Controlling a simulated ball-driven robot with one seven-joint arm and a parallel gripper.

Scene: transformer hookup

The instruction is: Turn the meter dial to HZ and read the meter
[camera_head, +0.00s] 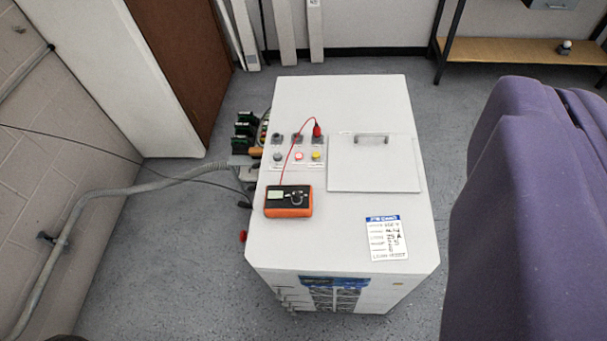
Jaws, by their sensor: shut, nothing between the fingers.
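The meter (288,201) is a small orange and dark box lying on top of the white cabinet (290,243), near its left edge. It has a pale green display (275,193) and a round dial (297,197) to the right of the display. The dial's setting and the display's reading are too small to make out. A red lead (291,157) runs from the meter up to a red plug (317,130) among the terminals. My gripper is not in view.
The cabinet top has several terminals, a hatch with a handle (375,176) and a label (386,238). A hose (110,191) reaches the cabinet from the left wall. A shelf (520,51) stands at the back right.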

